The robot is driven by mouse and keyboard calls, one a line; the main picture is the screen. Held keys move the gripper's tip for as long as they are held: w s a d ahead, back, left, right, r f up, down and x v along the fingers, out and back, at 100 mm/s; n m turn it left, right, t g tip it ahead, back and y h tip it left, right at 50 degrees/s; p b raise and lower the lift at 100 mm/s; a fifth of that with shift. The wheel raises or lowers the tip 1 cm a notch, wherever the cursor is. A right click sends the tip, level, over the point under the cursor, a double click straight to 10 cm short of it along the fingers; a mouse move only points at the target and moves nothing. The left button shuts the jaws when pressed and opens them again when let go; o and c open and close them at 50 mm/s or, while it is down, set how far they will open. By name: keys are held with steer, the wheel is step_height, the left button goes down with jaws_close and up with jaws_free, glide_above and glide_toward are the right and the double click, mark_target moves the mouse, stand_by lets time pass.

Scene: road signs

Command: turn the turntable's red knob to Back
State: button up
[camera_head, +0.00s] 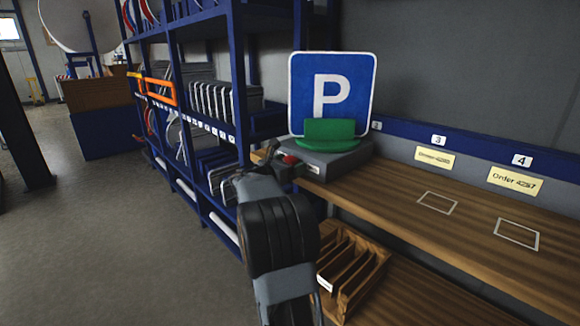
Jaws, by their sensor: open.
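The turntable (335,160) is a grey box on the left end of the wooden bench. Its red knob (290,159) is on the front left side. A green holder (330,133) on top carries a blue square parking sign (350,85) with a white P, standing upright. My gripper (275,158) is at the knob's left, with its jaws close to it in the picture. It is open; whether it touches the knob cannot be told. The knob's setting and the small label (314,169) beside it are too small to read.
The wooden bench (400,190) runs right, with white outlined squares (437,202) and yellow order cards (514,181). A slotted wooden rack (350,270) stands lower, beside my arm. A blue shelf unit (240,80) with signs rises at left. Open floor (110,240) lies further left.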

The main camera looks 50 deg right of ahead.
steer(key=shift+d, duration=0.1)
steer(key=c, duration=0.9)
steer(key=shift+f+m+b, duration=0.3)
steer(key=shift+m+b, duration=0.3)
steer(key=shift+b, duration=0.25)
steer(key=shift+m+b, duration=0.6)
steer(key=shift+b, duration=0.05)
steer(key=shift+r+m+b, duration=0.1)
steer(key=shift+m+b, duration=0.7)
steer(key=shift+m, duration=0.2)
steer(key=shift+r+m, duration=0.15)
steer(key=shift+m, duration=0.15)
